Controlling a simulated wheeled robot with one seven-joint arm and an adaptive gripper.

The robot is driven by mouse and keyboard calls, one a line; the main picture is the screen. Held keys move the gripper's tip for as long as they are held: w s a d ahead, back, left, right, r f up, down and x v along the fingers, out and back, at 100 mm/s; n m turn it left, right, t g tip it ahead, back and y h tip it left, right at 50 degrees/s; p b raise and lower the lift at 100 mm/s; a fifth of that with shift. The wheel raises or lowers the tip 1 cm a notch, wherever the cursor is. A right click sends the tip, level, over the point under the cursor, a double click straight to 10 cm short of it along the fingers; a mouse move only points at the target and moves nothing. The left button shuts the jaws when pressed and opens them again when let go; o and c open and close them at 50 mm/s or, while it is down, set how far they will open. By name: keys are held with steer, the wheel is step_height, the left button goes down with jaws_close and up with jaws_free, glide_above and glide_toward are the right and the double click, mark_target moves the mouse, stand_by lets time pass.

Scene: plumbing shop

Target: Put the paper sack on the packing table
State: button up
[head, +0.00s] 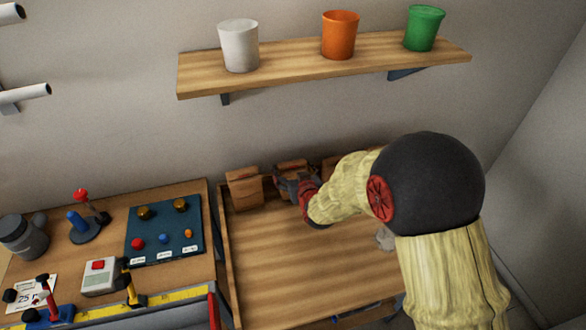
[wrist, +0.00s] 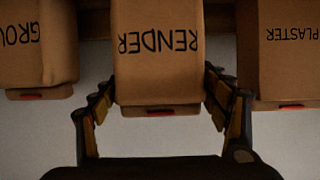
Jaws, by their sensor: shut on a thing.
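My gripper (wrist: 160,110) is shut on the brown paper sack marked RENDER (wrist: 160,55), one finger on each side of it. In the head view that sack (head: 291,166) is the middle one of a row at the back wall, partly hidden by my gripper (head: 296,185). A sack marked GROU, its last letters cut off (wrist: 38,50), and a sack marked PLASTER (wrist: 285,60) stand on either side. I cannot tell whether the held sack is lifted. No surface is labelled as the packing table.
The wooden tabletop (head: 290,250) in front of the sacks is mostly clear, with a raised left edge. A workbench (head: 110,215) on the left carries a blue board (head: 163,225), a grey mug (head: 22,236) and tools. Above, a shelf (head: 290,65) holds white, orange and green pots.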

steer(key=shift+w+f, duration=0.1)
steer(key=shift+f, duration=0.3)
steer(key=shift+f, duration=0.2)
steer(key=o, duration=2.1)
steer(key=shift+f, duration=0.1)
steer(key=shift+c, duration=0.2)
steer(key=shift+r, duration=0.2)
steer(key=p+v, duration=0.3)
steer(key=v, duration=0.9)
steer(key=shift+s+f, duration=0.2)
